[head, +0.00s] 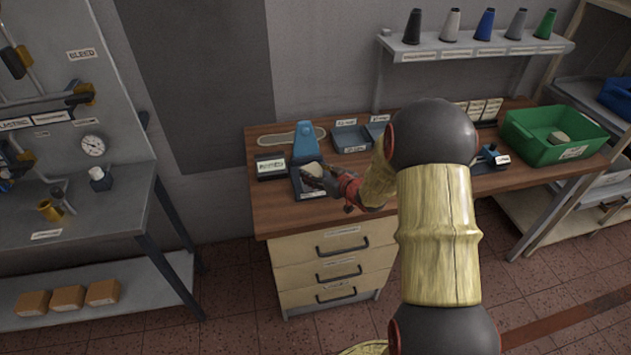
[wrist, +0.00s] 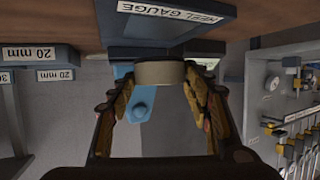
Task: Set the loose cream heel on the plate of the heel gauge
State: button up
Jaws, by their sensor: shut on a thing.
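The cream heel (head: 313,169) is between the fingers of my gripper (head: 322,180), at the heel gauge. In the wrist view, which is upside down, the heel (wrist: 160,73) shows as a pale block pinched between both fingertips (wrist: 160,80). The heel gauge has a blue upright (head: 306,142) and a dark base with its label, which also shows in the wrist view (wrist: 175,14). The heel is over or against the gauge's plate (wrist: 150,53); I cannot tell whether they touch. My fingers hide part of the plate.
A small labelled box (head: 270,168) stands left of the gauge, and blue-grey trays (head: 350,138) stand behind right. A green bin (head: 548,138) with a pale piece inside is at the bench's right. Coloured cones (head: 486,25) stand on the shelf above.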

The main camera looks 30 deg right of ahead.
jog(key=shift+w+f+b, duration=0.15)
jog(key=shift+f+b, duration=0.6)
jog(key=shift+f, duration=1)
jog(key=shift+f, duration=0.1)
jog(key=o, duration=1.1)
jog(key=shift+o, duration=0.5)
